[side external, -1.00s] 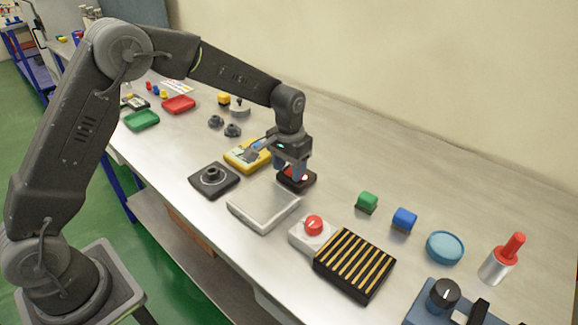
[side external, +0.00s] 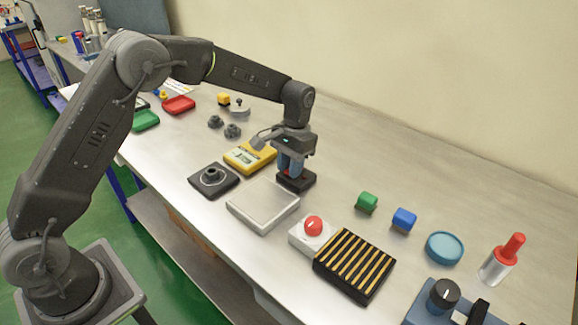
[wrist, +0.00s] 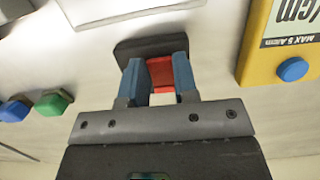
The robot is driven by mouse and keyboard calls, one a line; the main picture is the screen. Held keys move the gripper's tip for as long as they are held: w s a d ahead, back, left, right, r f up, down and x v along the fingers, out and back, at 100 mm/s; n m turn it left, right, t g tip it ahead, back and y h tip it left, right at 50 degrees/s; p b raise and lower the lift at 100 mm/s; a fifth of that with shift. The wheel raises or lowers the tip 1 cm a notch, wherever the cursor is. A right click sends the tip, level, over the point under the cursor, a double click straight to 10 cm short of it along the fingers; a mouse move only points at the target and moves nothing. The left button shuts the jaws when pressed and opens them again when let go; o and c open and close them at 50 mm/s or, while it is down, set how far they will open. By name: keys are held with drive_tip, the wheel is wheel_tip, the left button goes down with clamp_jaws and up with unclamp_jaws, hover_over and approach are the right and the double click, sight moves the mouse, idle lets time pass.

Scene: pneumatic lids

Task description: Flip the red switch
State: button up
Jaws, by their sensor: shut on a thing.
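The red switch (wrist: 161,73) is a red rocker on a black base (wrist: 125,48). My gripper (wrist: 160,78) is down at the switch, with one blue finger on each side of the red rocker. It is shut on the rocker. In the side external view my gripper (side external: 291,168) points down onto the base and hides most of the rocker.
A yellow meter (side external: 249,156) stands close to the left of the switch. A grey tray (side external: 263,205) and a black block with a round knob (side external: 213,179) are in front. A red button box (side external: 312,234) and a striped block (side external: 354,264) stand to the right. Bench behind the switch is clear.

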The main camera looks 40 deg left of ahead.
drive_tip(key=shift+w+g, duration=0.15)
drive_tip(key=shift+g, duration=0.55)
drive_tip(key=o, duration=0.9)
drive_tip(key=shift+v, duration=6.95)
